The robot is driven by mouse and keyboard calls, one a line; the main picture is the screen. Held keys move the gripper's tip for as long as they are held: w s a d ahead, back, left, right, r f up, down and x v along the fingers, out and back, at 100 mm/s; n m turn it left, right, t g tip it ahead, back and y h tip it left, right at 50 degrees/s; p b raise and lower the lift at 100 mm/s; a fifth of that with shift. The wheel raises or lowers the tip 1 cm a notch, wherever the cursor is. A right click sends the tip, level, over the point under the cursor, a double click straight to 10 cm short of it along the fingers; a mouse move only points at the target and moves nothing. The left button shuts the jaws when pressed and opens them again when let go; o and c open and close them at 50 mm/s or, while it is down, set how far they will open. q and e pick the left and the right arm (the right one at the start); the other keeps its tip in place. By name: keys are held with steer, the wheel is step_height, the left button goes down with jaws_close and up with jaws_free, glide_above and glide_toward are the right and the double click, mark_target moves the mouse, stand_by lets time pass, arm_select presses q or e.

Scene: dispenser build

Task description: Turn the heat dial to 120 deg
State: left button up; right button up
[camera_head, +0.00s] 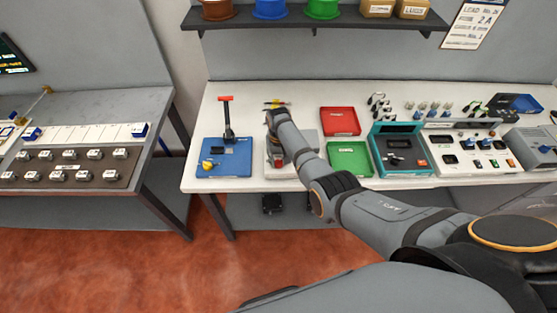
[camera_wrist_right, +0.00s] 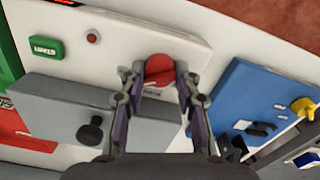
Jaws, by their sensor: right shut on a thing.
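The heat dial appears to be the round red knob (camera_wrist_right: 160,66) on a white-grey device face (camera_wrist_right: 190,40) in the right wrist view. My right gripper (camera_wrist_right: 160,80) has its two fingertips on either side of this knob and is shut on it. A small green display (camera_wrist_right: 47,47) and a small red button (camera_wrist_right: 93,37) are on the same face; I cannot read the display reliably. In the head view my right gripper (camera_head: 280,152) is over the device (camera_head: 307,139), and the arm hides much of it. My left gripper is not in view.
A blue base with a red-topped lever (camera_head: 227,120) stands left of the device. A red tray (camera_head: 340,121), a green tray (camera_head: 349,158) and a teal box (camera_head: 380,140) are to the right. A grey block with a black knob (camera_wrist_right: 92,131) is close to my right gripper.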

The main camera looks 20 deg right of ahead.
mark_target(279, 161)
steer(key=shift+r, duration=0.1)
stand_by(0.3)
steer(key=o, duration=1.1)
steer(key=shift+o, duration=0.2)
steer(key=shift+r, duration=0.2)
step_height(279, 161, up, 12)
steer(key=shift+f, duration=0.25)
